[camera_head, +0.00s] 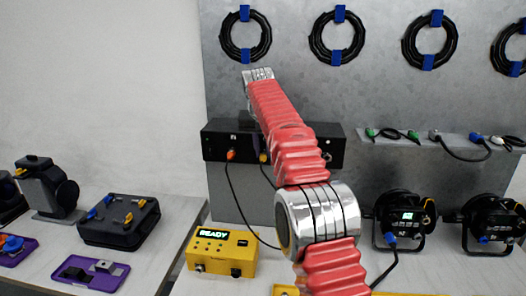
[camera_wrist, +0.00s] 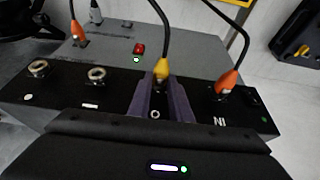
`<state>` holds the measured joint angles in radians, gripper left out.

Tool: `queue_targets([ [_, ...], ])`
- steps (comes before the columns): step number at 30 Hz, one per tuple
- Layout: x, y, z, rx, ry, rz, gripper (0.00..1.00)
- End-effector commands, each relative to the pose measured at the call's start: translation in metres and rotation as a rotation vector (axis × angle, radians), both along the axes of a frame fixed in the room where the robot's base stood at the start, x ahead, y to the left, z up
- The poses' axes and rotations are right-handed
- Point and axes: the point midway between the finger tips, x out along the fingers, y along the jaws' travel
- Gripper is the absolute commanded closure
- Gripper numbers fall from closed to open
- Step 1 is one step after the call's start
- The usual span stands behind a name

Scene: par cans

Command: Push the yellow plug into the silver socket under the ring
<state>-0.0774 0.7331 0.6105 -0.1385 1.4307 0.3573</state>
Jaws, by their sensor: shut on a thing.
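In the wrist view the yellow plug (camera_wrist: 161,69), with a black cable, is at the black panel (camera_wrist: 60,92), between the purple fingers of my gripper (camera_wrist: 160,88). The fingers are shut on it. A small ring mark (camera_wrist: 155,114) shows on the panel just nearer the camera. The silver socket beside that mark is hidden behind plug and fingers, so I cannot tell how deep the plug sits. In the head view the yellow plug (camera_head: 263,158) shows at the front of the black box (camera_head: 214,140); my red arm hides the fingers there.
An orange plug (camera_wrist: 229,82) sits beside the IN label, right of my gripper. Two bare silver sockets (camera_wrist: 97,75) are to the left. Cables hang close by. A yellow box (camera_head: 222,252) reading READY stands on the table below, with lamps (camera_head: 404,220) at right.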

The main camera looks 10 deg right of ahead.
Motion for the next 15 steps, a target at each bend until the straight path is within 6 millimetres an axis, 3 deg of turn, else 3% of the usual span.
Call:
queue_targets([
  [10, 0.0019, -0.0006, 0.0001, 0.0, -0.001, 0.0, 1.0],
  [11, 0.0019, -0.0006, 0.0001, 0.0, -0.001, 0.0, 0.81],
  [15, 0.0019, -0.0006, 0.0002, 0.0, 0.0, 0.0, 0.71],
])
